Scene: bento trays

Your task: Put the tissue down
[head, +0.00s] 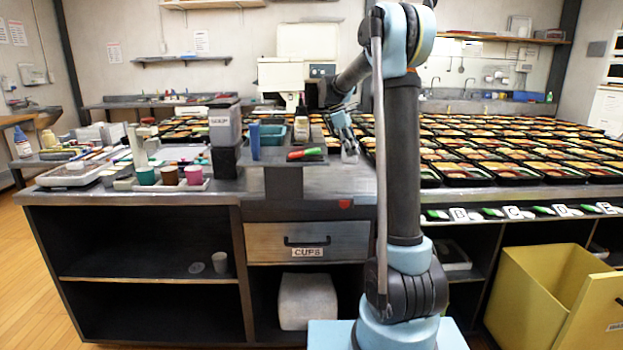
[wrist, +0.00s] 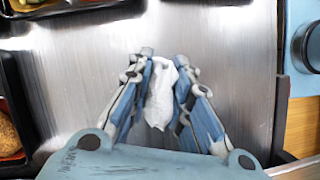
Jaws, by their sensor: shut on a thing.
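The tissue (wrist: 161,97) is a crumpled white piece between the blue-and-grey fingers of my gripper (wrist: 165,60) in the wrist view. My gripper is shut on it, with a finger on each side. Behind the tissue in that view is bare brushed-metal counter (wrist: 225,60); I cannot tell whether the tissue touches it. In the head view my gripper (head: 349,152) is low over the counter, left of my arm's upright link, and the tissue is too small there to make out clearly.
Filled black bento trays (head: 465,173) cover the counter's right side, and one (wrist: 12,125) shows at the wrist view's left. A dark holder (head: 300,157) with a red-and-green item stands left of my gripper. Cups (head: 169,175) stand farther left. A yellow bin (head: 545,295) is at lower right.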

